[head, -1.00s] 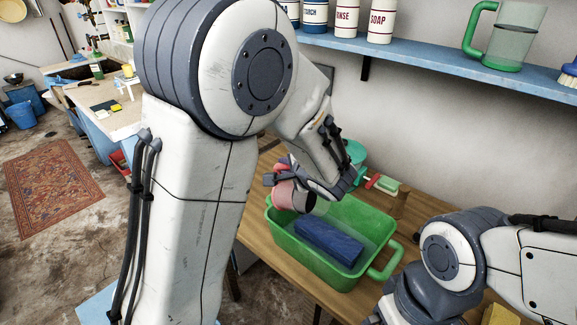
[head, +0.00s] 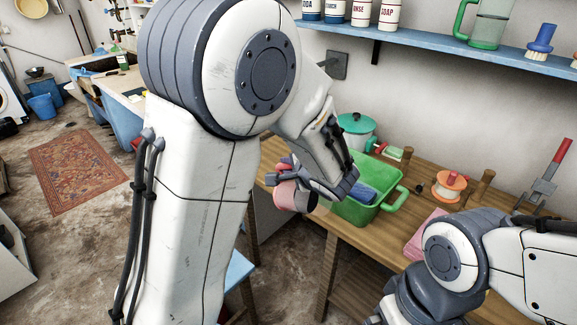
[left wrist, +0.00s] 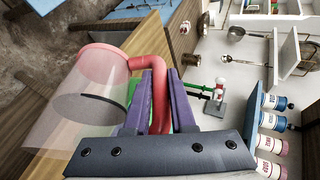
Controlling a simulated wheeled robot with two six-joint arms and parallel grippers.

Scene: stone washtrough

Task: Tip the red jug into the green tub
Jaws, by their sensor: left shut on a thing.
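The red jug (head: 295,196), pinkish and see-through, hangs in my left gripper (head: 286,172) in the head view. In the left wrist view the jug (left wrist: 92,95) is at left, and the purple fingers of the gripper (left wrist: 155,85) are shut on its red handle (left wrist: 154,66). The green tub (head: 352,211) stands on the wooden table, right of the jug and apart from it in the picture. My left forearm and hand hide part of the tub and jug. My right gripper is out of view.
A teal-lidded pot (head: 357,128) stands behind the tub. An orange spool (head: 450,186) and a pink cloth (head: 424,236) lie to its right. A blue shelf (head: 420,43) with bottles runs above. Open floor (head: 100,235) is at left.

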